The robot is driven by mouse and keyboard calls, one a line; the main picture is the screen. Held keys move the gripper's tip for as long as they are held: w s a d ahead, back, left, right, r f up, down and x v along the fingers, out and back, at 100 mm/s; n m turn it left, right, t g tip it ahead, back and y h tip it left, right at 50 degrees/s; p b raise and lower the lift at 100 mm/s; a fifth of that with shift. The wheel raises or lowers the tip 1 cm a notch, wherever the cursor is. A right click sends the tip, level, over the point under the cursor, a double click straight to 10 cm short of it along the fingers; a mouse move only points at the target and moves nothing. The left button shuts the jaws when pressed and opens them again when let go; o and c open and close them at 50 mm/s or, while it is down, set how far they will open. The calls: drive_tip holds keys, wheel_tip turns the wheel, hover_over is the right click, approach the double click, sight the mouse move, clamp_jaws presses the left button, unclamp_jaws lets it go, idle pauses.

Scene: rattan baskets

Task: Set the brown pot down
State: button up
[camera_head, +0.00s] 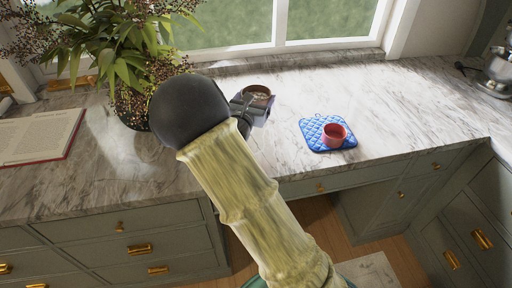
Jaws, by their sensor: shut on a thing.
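The brown pot (258,91) shows just beyond the end of my arm, near the centre of the head view. It looks upright, with its round open top facing up. My gripper (254,108) is shut on the brown pot, with its grey jaws in front of the pot's near side. The jaws and my black wrist ball hide part of the area around the pot. I cannot tell whether the pot's base touches the marble counter (320,85).
A red cup (334,135) stands on a blue quilted pad (316,124) to the right. A leafy plant (125,60) and an open book (40,138) are on the left. A metal mixer bowl (498,68) is at the far right. The counter between pot and window is bare.

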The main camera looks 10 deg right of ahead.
wheel_tip(320, 180, down, 4)
drive_tip(key=b, duration=0.2)
drive_tip(key=shift+w+d+r+b, duration=0.1)
drive_tip(key=shift+r+b, duration=0.1)
drive_tip(key=shift+b, duration=0.15)
drive_tip(key=shift+r, duration=0.1)
drive_tip(key=shift+f, duration=2.9)
drive_tip(key=shift+f+p, duration=0.35)
drive_tip(key=shift+f, duration=1.8)
